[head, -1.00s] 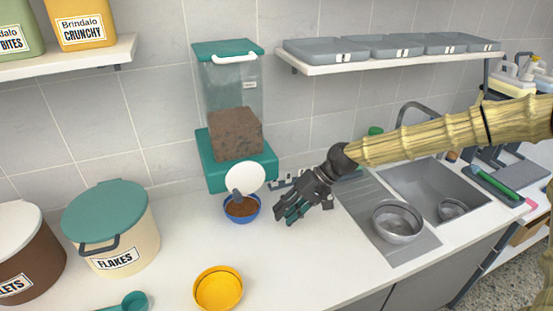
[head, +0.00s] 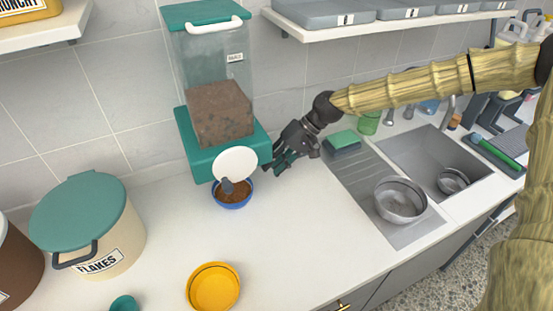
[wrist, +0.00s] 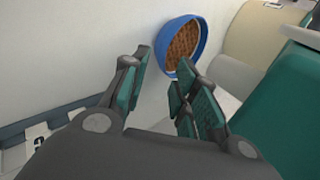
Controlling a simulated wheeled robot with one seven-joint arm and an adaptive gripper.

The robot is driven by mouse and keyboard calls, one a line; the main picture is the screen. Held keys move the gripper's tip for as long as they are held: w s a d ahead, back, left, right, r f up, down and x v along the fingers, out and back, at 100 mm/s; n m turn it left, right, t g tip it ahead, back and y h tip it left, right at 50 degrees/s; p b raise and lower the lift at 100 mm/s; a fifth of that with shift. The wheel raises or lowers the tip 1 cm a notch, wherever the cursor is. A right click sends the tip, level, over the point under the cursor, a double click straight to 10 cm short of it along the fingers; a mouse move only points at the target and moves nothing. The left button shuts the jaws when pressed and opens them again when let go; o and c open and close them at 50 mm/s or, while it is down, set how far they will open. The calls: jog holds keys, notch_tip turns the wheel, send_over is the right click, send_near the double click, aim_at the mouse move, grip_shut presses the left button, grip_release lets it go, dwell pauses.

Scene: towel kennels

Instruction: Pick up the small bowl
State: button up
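A small blue bowl (head: 232,205) holds brown kibble and stands on the counter under the dispenser's white disc, which hides part of its back rim. In the wrist view the blue bowl (wrist: 203,38) lies beyond the fingertips, in line with the gap between them. My gripper (head: 274,168) is open and empty, to the right of the blue bowl and not touching it. Other bowls are a yellow bowl (head: 213,290) at the counter's front, a steel bowl (head: 400,203) by the sink and a smaller steel bowl (head: 453,182) in the sink.
The teal dispenser (head: 190,160) stands close behind the blue bowl. A flakes bin (head: 105,238) and a teal scoop (head: 124,305) are at left. The counter between the blue bowl and drainer is clear.

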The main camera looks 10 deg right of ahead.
jog(key=p, duration=0.3)
send_near(243, 192)
jog(key=shift+s+x, duration=0.15)
jog(key=shift+x, duration=1.15)
jog(key=shift+s+x, duration=0.15)
jog(key=shift+x, duration=1.1)
grip_shut()
